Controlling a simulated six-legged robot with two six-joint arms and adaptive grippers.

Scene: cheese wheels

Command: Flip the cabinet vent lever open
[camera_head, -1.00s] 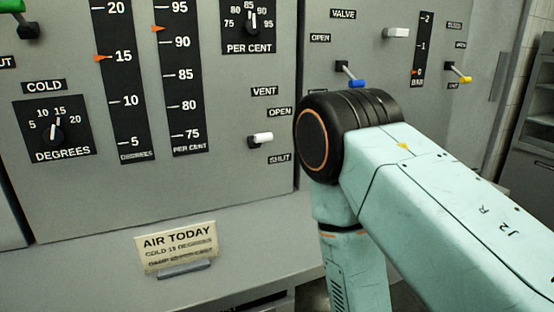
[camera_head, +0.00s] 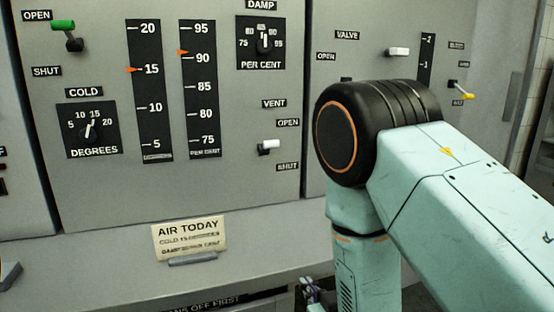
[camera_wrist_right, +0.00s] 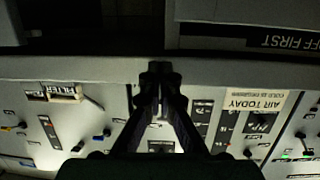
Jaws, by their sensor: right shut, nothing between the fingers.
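The vent lever (camera_head: 268,147) has a white tip and a dark base on the grey cabinet panel, in the head view. I cannot make out the vent lever there. My left gripper is not in view.
A green-tipped lever (camera_head: 64,33) is at upper left. A white lever (camera_head: 397,51) and a yellow-tipped lever (camera_head: 461,91) are on the right panel. The "AIR TODAY" card (camera_head: 188,236) stands on the ledge below. My right arm covers part of the right panel.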

